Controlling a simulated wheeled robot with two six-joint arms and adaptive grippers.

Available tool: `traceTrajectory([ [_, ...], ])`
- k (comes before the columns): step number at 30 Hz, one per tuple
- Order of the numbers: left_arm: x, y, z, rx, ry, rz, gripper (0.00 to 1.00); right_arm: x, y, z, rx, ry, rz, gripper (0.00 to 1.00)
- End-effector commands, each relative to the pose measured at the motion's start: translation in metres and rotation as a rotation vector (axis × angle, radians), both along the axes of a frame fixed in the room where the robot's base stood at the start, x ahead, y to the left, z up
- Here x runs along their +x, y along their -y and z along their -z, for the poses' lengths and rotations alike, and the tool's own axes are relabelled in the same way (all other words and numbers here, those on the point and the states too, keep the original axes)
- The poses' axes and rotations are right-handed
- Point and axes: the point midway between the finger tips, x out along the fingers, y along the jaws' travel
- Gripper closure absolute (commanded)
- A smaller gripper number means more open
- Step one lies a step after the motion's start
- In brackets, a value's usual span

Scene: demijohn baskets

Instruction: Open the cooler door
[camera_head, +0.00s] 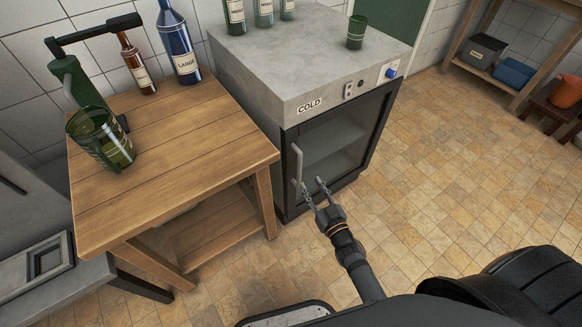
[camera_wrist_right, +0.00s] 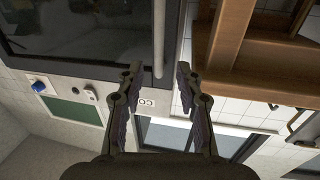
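The cooler (camera_head: 270,70) is a grey cabinet labelled COLD, with a dark-framed glass door (camera_head: 335,140) that is closed. A light vertical bar handle (camera_head: 297,165) is on the door's left side. My right gripper (camera_head: 313,186) is open in front of the door, by the handle's lower end. In the right wrist view the handle (camera_wrist_right: 159,40) lies between the lines of the two open fingers of my right gripper (camera_wrist_right: 159,78). I cannot tell whether a finger touches it. My left gripper is not in view.
A wooden table (camera_head: 170,150) stands left of the cooler, holding a green glass container (camera_head: 100,140) and bottles. A green cup (camera_head: 357,32) and several bottles stand on the cooler. The tiled floor (camera_head: 450,170) right of the cooler is clear; a wooden shelf (camera_head: 510,85) stands beyond.

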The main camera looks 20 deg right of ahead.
Motion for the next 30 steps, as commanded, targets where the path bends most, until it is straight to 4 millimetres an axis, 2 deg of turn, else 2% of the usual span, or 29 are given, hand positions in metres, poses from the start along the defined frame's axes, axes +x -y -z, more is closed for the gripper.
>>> traceTrajectory([
  [15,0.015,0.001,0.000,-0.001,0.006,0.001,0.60,0.091,-0.013,0.001,0.000,-0.001,0.002,0.64],
  [19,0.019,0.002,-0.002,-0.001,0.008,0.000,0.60,0.101,-0.015,0.000,0.000,-0.003,0.002,0.64],
  [27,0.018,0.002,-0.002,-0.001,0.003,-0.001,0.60,0.102,-0.015,0.000,0.000,-0.003,0.002,0.64],
  [30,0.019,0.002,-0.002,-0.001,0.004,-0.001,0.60,0.102,-0.015,0.000,0.000,-0.003,0.002,0.76],
])
